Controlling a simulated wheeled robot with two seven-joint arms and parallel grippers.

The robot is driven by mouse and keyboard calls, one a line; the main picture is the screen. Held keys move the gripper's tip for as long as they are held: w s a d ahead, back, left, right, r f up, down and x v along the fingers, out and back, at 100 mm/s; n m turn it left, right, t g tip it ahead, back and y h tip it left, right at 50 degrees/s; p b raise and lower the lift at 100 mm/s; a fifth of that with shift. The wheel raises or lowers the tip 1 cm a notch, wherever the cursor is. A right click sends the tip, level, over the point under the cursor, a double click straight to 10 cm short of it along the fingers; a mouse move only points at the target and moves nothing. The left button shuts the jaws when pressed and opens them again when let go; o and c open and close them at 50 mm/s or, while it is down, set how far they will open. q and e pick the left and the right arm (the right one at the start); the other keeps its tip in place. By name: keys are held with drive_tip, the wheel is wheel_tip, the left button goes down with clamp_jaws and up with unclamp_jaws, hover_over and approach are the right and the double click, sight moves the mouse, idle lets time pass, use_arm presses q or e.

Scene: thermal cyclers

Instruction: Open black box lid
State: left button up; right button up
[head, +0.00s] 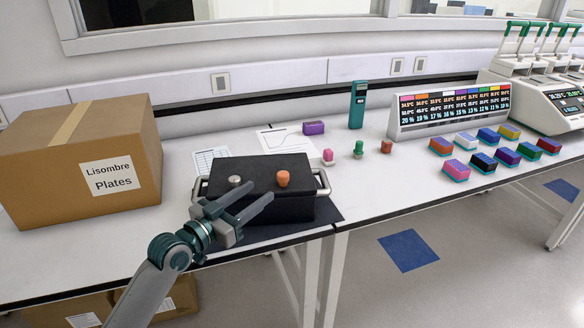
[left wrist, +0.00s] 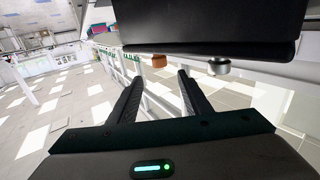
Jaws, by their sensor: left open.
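The black box (head: 290,164) stands on the white bench with its lid down. A silver knob (head: 235,180) and an orange knob (head: 283,178) sit on it, and a metal handle shows at each end. My left gripper (head: 251,194) is open and empty over the front of the box, its fingers pointing toward the orange knob. In the left wrist view the box (left wrist: 215,22) fills the top, with the orange knob (left wrist: 159,60) just beyond the open fingers (left wrist: 160,76) and the silver knob (left wrist: 219,66) to the right. My right gripper is not in view.
A large cardboard box (head: 70,190) stands left of the black box. Several coloured blocks (head: 482,161), a display board (head: 415,127) and thermal cyclers (head: 540,95) are to the right.

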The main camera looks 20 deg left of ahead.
sight(287, 172)
use_arm(q)
drive_tip(key=p+x, duration=0.3)
drive_tip(key=x, duration=1.2)
drive_tip(key=shift+w+p, duration=0.15)
drive_tip(key=shift+p, duration=0.2)
clamp_jaws()
